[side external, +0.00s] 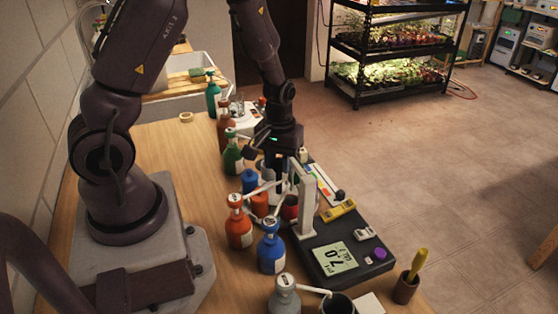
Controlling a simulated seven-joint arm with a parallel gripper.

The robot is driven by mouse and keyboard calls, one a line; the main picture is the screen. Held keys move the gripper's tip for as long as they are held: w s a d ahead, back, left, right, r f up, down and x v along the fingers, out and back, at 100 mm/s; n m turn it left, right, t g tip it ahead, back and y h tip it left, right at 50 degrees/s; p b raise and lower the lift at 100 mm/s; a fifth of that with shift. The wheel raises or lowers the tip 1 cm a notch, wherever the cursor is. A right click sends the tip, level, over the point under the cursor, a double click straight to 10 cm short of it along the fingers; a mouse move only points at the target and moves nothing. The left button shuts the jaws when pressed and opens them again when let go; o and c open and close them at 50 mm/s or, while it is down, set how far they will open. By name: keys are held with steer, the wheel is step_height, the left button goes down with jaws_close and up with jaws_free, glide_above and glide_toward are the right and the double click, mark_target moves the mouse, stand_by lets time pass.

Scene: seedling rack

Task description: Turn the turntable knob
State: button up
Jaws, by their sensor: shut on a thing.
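My gripper (276,180) points straight down among small coloured containers beside the black pH meter. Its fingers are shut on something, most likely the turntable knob. The fingertips and the knob are largely hidden behind white arms and containers. A blue container (249,181), an orange one (260,205) and a dark red one (290,207) stand close around the fingers, apparently on the turntable. The turntable surface itself cannot be made out.
Orange (239,232), blue (271,252) and green (232,158) bottles stand left of and in front of the gripper. The black meter (345,285) with a white post (303,195) and purple knob (380,254) is at right. A grey bottle (284,298) is nearest.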

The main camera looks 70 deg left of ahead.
steer(key=o, duration=0.9)
steer(key=shift+r, duration=0.15)
step_height(320, 180, up, 13)
steer(key=shift+f, duration=0.1)
